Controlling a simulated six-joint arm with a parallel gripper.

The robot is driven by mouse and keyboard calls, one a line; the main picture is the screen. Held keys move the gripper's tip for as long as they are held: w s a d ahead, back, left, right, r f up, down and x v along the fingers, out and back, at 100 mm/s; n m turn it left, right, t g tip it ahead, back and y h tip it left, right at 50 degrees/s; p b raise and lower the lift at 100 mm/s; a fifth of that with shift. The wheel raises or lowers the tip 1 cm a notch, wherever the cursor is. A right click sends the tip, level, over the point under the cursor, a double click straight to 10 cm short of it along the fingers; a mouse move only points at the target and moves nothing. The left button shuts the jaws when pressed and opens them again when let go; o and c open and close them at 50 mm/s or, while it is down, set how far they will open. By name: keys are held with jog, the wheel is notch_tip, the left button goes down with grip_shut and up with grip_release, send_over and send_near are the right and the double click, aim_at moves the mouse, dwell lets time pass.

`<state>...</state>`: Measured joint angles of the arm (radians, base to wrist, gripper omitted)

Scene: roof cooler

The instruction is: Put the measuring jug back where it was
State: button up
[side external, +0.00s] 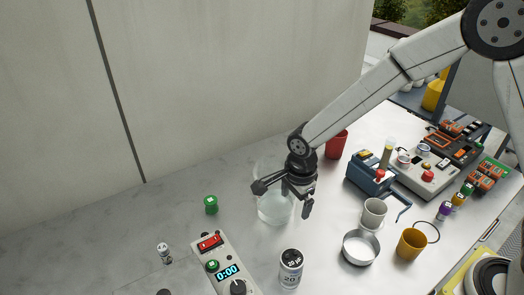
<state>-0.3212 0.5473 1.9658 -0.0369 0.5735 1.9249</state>
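A clear, see-through measuring jug (272,209) stands on the pale worktop near the middle of the side external view. Its outline is faint, and its upper right part is hidden behind my gripper. My gripper (284,200) is at the jug's upper right side, with its black fingers spread apart. One finger overlaps the jug's left part in the picture and the other hangs to its right. I cannot tell whether either finger touches the jug.
A red cup (336,146) stands behind my gripper. A grey-labelled can (291,268), metal dish (361,248), white mug (374,213) and yellow mug (411,243) stand in front and right. The back-left worktop is clear.

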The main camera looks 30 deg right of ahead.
jog(key=shift+r, duration=0.15)
notch_tip(320, 180, up, 12)
jog(key=shift+s, duration=0.35)
dwell(0.6)
dwell(0.5)
jog(key=s+d+f+n+t, duration=0.1)
jog(key=s+d+f+n, duration=0.2)
jog(key=n, duration=0.6)
jog(key=s+d+f+n+t, duration=0.1)
jog(key=s+d+f+n, duration=0.2)
jog(key=s+d+n, duration=0.5)
jog(key=shift+s+d+f+n, duration=0.25)
jog(key=shift+d+f+n, duration=0.2)
jog(key=shift+d, duration=0.6)
